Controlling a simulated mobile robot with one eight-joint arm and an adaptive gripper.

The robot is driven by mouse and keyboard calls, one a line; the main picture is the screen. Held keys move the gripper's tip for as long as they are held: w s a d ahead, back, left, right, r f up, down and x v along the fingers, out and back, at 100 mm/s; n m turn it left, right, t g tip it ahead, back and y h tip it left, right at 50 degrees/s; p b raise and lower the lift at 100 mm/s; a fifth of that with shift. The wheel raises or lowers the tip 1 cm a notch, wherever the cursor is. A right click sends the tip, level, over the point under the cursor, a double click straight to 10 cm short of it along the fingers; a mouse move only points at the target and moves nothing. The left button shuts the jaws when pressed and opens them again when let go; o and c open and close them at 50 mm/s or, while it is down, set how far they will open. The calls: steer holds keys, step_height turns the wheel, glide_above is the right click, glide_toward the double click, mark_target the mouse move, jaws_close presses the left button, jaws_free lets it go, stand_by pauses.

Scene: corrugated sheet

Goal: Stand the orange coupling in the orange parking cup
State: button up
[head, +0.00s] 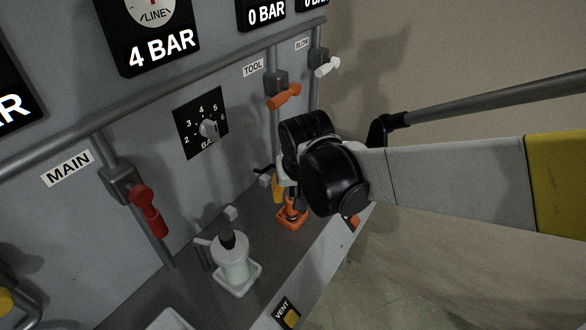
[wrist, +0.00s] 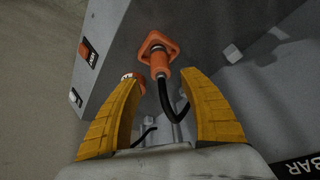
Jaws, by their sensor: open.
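The orange parking cup (wrist: 172,44) is on the grey shelf, and it also shows in the head view (head: 291,224), partly under my arm. The orange coupling (wrist: 160,65) appears upright in the cup, with a black hose curving from its near end. In the head view the coupling is mostly hidden by my wrist. My gripper (wrist: 162,78) is open, its yellow fingers on either side of the hose and just short of the coupling. I see no finger touching the coupling. In the head view only a bit of yellow finger (head: 277,187) shows.
A white cup with a bottle-like white part (head: 236,265) stands left on the shelf. An orange-handled TOOL valve (head: 285,96) and a red MAIN valve (head: 148,208) stick out from the panel. A small red part (wrist: 130,77) shows by the left finger.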

steer(key=v, duration=0.5)
steer(key=shift+w, duration=0.1)
steer(key=s+d+r+m+t, duration=0.1)
steer(key=s+d+t, duration=0.1)
steer(key=s+d, duration=1.1)
steer(key=shift+d+r+t+h, duration=0.2)
steer(key=shift+d+t+h, duration=0.1)
steer(key=shift+d, duration=0.6)
